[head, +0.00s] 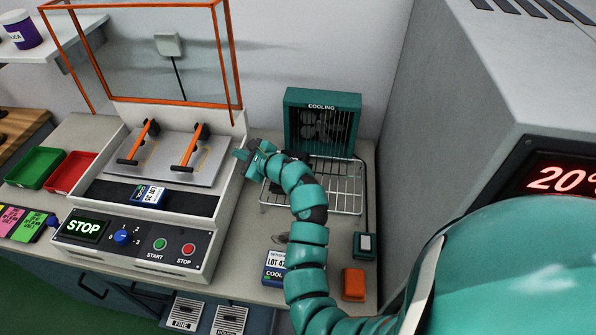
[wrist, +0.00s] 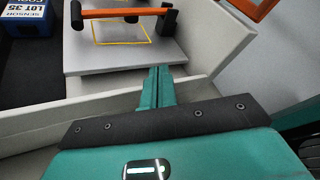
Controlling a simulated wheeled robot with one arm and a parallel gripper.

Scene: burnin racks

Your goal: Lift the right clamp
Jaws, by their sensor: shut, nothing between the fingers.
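The right clamp (head: 192,147) has an orange lever and a black crossbar grip. It stands on the grey plate (head: 207,176) of the machine, its lever leaning toward the front. The left clamp (head: 140,143) stands beside it and looks alike. My gripper (head: 241,153) is just right of the plate, at the machine's right edge, apart from the right clamp. In the wrist view its fingers (wrist: 158,88) are together and empty, pointing at the plate's edge. A clamp with an orange lever (wrist: 118,13), apparently the right one, lies beyond them above a yellow outline.
An orange-framed clear guard (head: 228,60) stands raised behind the clamps. A blue-and-white sensor box (head: 148,195) lies on the dark strip in front of the plate. A wire rack (head: 345,190) and a cooling fan (head: 322,122) are to the right. Green (head: 35,166) and red (head: 70,172) trays are left.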

